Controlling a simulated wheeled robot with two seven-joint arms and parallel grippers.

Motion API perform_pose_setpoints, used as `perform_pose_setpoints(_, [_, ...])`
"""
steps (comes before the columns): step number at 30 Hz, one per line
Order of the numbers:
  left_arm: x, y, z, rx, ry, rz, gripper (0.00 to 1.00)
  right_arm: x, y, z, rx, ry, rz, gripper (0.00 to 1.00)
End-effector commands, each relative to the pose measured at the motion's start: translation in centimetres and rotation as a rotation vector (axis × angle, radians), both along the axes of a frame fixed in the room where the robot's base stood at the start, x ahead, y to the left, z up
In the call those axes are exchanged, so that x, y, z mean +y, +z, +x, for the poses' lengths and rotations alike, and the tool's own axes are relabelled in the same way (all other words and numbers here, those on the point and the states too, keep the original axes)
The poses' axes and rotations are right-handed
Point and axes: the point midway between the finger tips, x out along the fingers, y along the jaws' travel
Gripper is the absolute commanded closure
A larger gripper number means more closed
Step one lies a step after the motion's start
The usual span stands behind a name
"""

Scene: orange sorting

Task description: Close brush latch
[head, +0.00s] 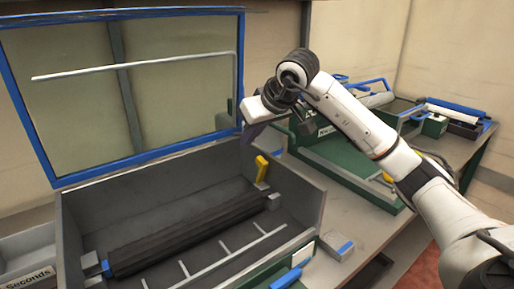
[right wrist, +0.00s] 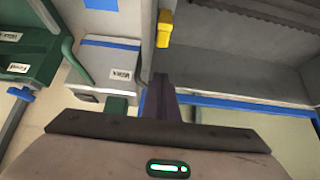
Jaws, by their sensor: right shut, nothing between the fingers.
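A long black brush roller (head: 190,232) lies in an open grey box (head: 95,205). A yellow latch (head: 262,167) stands upright near the far right end of the brush. The latch also shows at the top of the right wrist view (right wrist: 164,28). My right gripper (head: 249,135) is at the box's back right corner, above and behind the latch. Its dark fingers (right wrist: 162,90) are shut and empty, pointing toward the latch with a visible gap. A blue block (head: 106,268) sits at the near end of the brush. My left gripper is not in view.
The box's blue-framed clear lid (head: 75,100) stands open at the back left. A green machine (head: 345,170) stands to the right. A small grey box with a blue stripe (head: 337,245) lies on the table.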

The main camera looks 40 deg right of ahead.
Motion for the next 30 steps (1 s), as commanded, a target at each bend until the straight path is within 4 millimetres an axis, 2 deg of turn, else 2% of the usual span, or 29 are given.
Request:
perform_pose_setpoints(1, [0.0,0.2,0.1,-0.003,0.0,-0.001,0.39,0.0,-1.0,0.7,0.004,0.001,0.003,1.0])
perform_pose_setpoints(6, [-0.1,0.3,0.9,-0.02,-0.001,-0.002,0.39,0.2,-1.7,-1.8,0.001,0.001,-0.003,1.0])
perform_pose_setpoints(12, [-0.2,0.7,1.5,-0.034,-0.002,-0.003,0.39,0.4,-1.9,-3.0,0.0,0.001,0.0,1.0])
perform_pose_setpoints(24, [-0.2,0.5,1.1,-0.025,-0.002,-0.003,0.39,0.4,-1.9,-3.3,-0.001,0.0,0.0,1.0])
perform_pose_setpoints(30, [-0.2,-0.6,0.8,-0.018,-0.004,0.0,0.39,0.3,-2.2,-3.4,-0.017,-0.001,-0.003,1.0])
